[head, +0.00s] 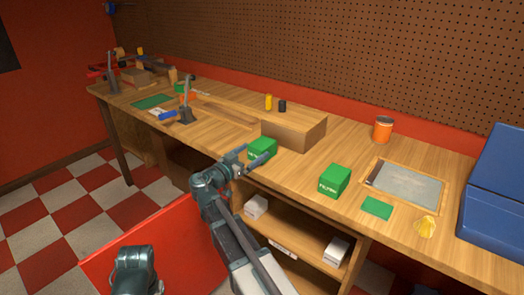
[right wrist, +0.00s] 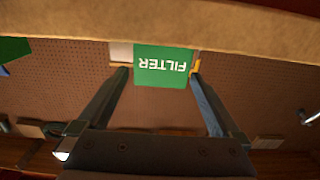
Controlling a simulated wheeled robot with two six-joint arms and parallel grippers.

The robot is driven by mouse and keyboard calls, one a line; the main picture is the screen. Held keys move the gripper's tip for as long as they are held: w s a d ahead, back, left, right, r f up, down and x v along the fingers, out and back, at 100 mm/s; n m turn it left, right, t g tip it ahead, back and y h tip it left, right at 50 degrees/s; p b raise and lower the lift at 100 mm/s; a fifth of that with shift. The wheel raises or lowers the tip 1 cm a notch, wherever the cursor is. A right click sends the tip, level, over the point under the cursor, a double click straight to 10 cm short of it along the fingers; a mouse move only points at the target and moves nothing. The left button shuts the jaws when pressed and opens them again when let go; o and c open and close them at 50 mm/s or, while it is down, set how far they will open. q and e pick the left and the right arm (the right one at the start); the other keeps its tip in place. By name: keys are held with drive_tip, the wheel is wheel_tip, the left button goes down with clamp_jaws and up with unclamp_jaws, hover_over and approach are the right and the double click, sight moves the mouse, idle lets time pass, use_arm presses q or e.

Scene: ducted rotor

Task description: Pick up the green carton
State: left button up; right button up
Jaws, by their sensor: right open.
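A green carton (head: 263,146) stands near the front edge of the bench, beside a cardboard box. A second green carton (head: 334,180) with white lettering stands further right. My right gripper (head: 252,158) is open at the front of the first carton. In the right wrist view, a green carton (right wrist: 163,62) with upside-down FILTER lettering shows between the tips of the open fingers (right wrist: 160,75). I cannot tell whether the fingers touch it. My left gripper does not show; only part of my left arm is at the bottom left.
The cardboard box (head: 293,132) stands just behind the first carton. An orange can (head: 383,130), a framed grey panel (head: 405,186), a flat green piece (head: 377,208), a yellow shell (head: 425,227) and a blue case (head: 495,190) lie to the right. White boxes sit on the shelf below.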

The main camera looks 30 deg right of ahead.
sight(262, 146)
drive_tip(key=shift+x, duration=2.95)
drive_tip(key=shift+a+f, duration=0.1)
drive_tip(key=shift+f, duration=0.1)
drive_tip(key=c, duration=1.4)
